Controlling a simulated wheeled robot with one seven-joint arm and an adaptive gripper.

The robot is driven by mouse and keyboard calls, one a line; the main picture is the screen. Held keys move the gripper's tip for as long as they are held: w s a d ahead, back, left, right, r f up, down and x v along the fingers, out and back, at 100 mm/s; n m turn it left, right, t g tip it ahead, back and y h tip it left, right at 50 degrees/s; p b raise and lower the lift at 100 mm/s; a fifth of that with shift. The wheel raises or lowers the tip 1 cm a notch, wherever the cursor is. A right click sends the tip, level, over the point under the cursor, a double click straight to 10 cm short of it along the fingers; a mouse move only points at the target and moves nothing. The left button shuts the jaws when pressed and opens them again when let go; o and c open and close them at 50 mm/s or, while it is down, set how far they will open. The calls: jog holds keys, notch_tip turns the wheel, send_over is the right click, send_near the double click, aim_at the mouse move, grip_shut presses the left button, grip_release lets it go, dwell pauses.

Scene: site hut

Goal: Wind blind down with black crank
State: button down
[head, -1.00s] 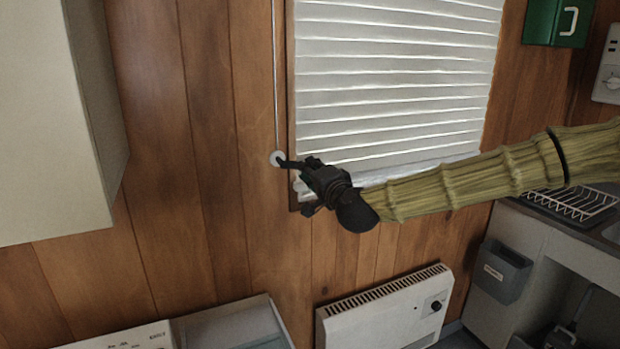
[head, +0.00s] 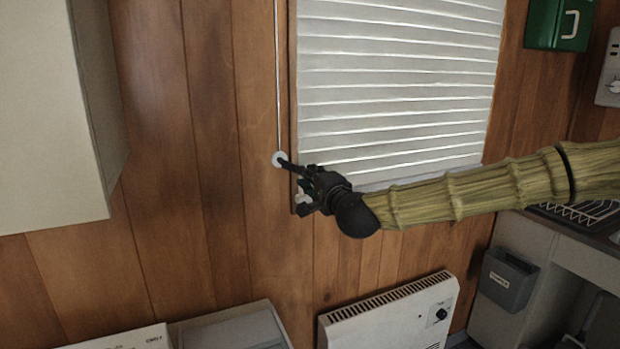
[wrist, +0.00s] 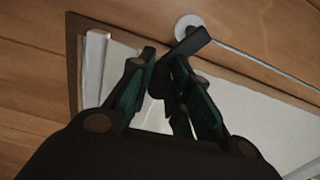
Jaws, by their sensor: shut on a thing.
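The black crank (head: 288,165) sits on a round white hub on the wood wall, just left of the window. Its arm points right and a little down from the hub. My gripper (head: 306,186) is at the crank's outer end and is shut on it. In the wrist view my gripper's green and black fingers (wrist: 161,82) close around the crank's end, and the crank arm (wrist: 186,48) runs up to the hub. The white slatted blind (head: 400,85) covers most of the window. Its lower edge is partly hidden behind my arm.
A white cord (head: 278,80) runs up from the hub. A pale cabinet (head: 50,120) hangs at the left. A white heater (head: 390,318) stands below the window. A green box (head: 557,24) hangs at the upper right. The wall around the crank is clear.

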jog(key=c, duration=1.4)
grip_release()
jog(key=shift+d+f, duration=0.15)
jog(key=shift+f, duration=0.15)
jog(key=shift+o, duration=0.5)
jog(key=shift+w+d, duration=0.1)
jog(key=shift+r, duration=0.15)
jog(key=v, duration=1.2)
